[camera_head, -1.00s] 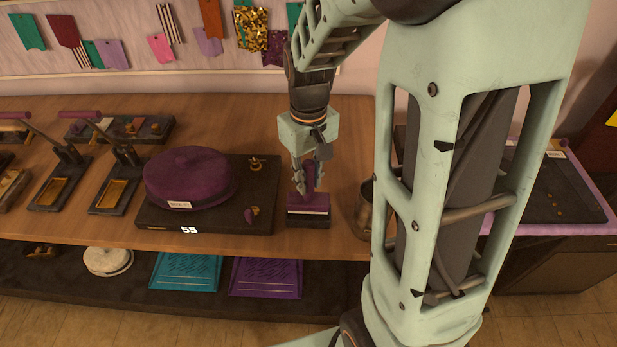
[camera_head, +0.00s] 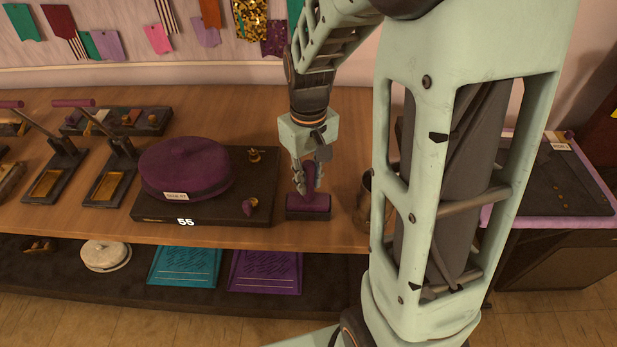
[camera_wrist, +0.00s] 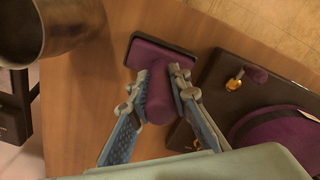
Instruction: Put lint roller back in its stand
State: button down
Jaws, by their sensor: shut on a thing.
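The lint roller (camera_head: 308,201) is a purple block with an upright purple handle. In the head view it sits low on a small dark stand (camera_head: 308,216) near the table's front edge. My gripper (camera_head: 305,180) is above it with its fingers closed on the handle. In the wrist view the purple handle (camera_wrist: 160,98) lies between the two fingertips, and the block (camera_wrist: 156,56) lies within the dark rim of the stand (camera_wrist: 185,55). The block appears level in the stand; its underside is hidden.
A dark board (camera_head: 205,214) with a purple hat (camera_head: 187,168) and small brass pieces is close on the left. A metal cup (camera_head: 363,206) stands close on the right, partly behind my arm. The table's front edge is just before the stand.

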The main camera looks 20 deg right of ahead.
jog(key=c, duration=1.7)
grip_release()
notch_tip(320, 180, up, 12)
jog(key=shift+r, duration=0.1)
